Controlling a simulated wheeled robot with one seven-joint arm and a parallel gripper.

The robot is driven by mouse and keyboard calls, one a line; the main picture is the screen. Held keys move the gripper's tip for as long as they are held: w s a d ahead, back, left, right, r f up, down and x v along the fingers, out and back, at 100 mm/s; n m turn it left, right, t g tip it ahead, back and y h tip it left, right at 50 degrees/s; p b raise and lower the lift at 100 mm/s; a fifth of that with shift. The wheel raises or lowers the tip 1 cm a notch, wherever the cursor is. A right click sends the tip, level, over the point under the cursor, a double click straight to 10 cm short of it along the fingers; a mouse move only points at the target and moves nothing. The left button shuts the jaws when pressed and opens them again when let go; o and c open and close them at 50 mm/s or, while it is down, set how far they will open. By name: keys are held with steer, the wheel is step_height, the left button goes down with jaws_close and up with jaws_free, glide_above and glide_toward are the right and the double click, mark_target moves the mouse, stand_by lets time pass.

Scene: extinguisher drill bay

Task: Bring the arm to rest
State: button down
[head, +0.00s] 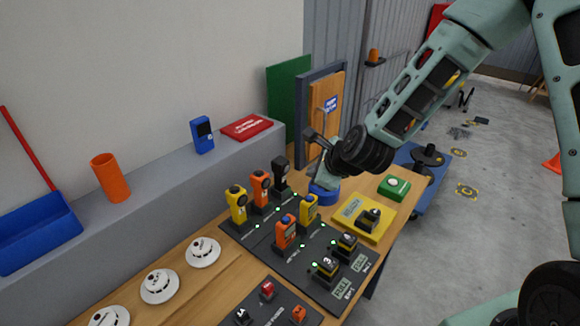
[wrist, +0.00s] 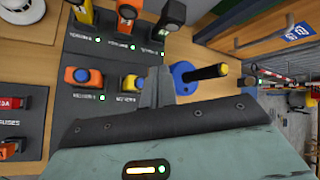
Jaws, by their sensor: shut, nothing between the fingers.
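My arm reaches in from the upper right in the head view, bent down over the wooden bench (head: 205,283). My gripper (head: 322,182) hangs above the bench, just behind the charging board with its upright handheld devices. In the wrist view my gripper (wrist: 157,88) shows its fingers closed together, with nothing between them. A round blue base (head: 322,193) stands close by the fingers and is partly hidden by the gripper in the head view. In the wrist view the blue base (wrist: 183,72) lies just right of the fingers, with a yellow and black handle (wrist: 208,73) over it.
Several yellow, orange and black devices (head: 285,232) stand on a dark board (head: 323,292). A yellow tray (head: 350,227) and green box (head: 394,188) lie to the right. White detectors (head: 160,286) line the left. A wooden panel (head: 322,110) stands behind. Open floor (head: 470,235) lies right.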

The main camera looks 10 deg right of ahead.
steer(key=shift+a, duration=0.1)
steer(key=s+a+r+n+g+y+b, duration=0.1)
steer(key=s+a+n+g+b, duration=0.15)
steer(key=s+a+n, duration=0.45)
steer(key=s+a+n+g+b, duration=0.2)
steer(key=s+a+n+g, duration=0.1)
steer(key=s+n, duration=0.65)
steer(key=s+d+r+n+g+h+b, duration=0.1)
steer(key=s+n, duration=0.6)
steer(key=s, duration=0.1)
steer(key=s+d+r+n+g+h+b, duration=0.1)
steer(key=s+d+r+n+g+h, duration=0.1)
steer(key=s+n, duration=0.5)
steer(key=shift+s+d+n, duration=0.25)
steer(key=shift+s+n, duration=0.1)
steer(key=shift+s, duration=0.15)
